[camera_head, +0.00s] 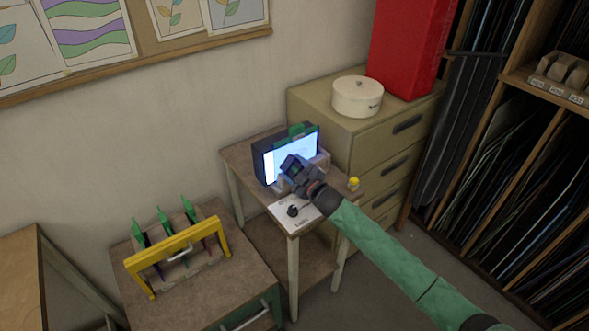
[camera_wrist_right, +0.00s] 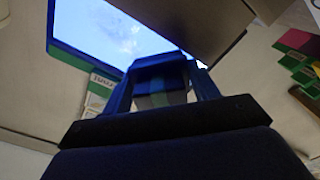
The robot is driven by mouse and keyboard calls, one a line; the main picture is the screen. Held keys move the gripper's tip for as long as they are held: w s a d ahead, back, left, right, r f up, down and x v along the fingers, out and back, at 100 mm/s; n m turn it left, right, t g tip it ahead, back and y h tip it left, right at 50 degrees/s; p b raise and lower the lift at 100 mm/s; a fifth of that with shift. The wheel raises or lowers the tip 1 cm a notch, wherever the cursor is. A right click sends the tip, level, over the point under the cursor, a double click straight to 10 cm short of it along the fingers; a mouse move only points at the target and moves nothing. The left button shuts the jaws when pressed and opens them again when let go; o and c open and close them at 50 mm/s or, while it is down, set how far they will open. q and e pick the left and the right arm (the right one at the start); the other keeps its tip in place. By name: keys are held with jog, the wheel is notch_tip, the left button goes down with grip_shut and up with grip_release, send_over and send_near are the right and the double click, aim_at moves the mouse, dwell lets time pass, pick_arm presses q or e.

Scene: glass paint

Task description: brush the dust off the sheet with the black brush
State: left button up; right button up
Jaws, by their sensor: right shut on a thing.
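The sheet (camera_head: 283,160) stands upright on the small table, lit blue-white by a dark box behind it, with a green grip on top. In the wrist view the bright sheet (camera_wrist_right: 110,32) has a green lower edge and a cloudy patch. My right gripper (camera_head: 290,166) is in front of the sheet's lower part; in the wrist view its fingers (camera_wrist_right: 162,72) are close together. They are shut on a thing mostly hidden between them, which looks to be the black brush. I cannot tell whether it touches the sheet. My left gripper is not in view.
A small black object (camera_head: 293,211) sits on a white card (camera_head: 310,213) at the table's front. A yellow-topped jar (camera_head: 353,184) is at the right edge. A yellow rack (camera_head: 180,245) with green-tabbed sheets stands left. Drawers (camera_head: 375,145) stand behind, with a white round box (camera_head: 357,97).

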jog(key=shift+w+a, duration=0.35)
jog(key=shift+w, duration=0.2)
dwell(0.4)
jog(key=shift+w+d, duration=0.1)
jog(key=shift+d, duration=0.05)
jog(key=shift+w+d+b, duration=0.15)
jog(key=shift+w+d, duration=0.55)
jog(key=shift+d, duration=0.25)
jog(key=shift+w+d+b, duration=0.15)
jog(key=shift+w+d, duration=0.6)
jog(key=shift+d, duration=0.25)
jog(key=shift+w+d+b, duration=0.15)
jog(key=shift+w+d, duration=0.55)
jog(key=shift+d, duration=0.25)
jog(key=shift+w+d+r, duration=0.1)
jog(key=shift+w+d, duration=0.5)
jog(key=shift+d, duration=0.2)
jog(key=shift+w+d+r, duration=0.1)
jog(key=shift+w+d, duration=0.45)
jog(key=shift+d, duration=0.2)
jog(key=shift+f, duration=0.1)
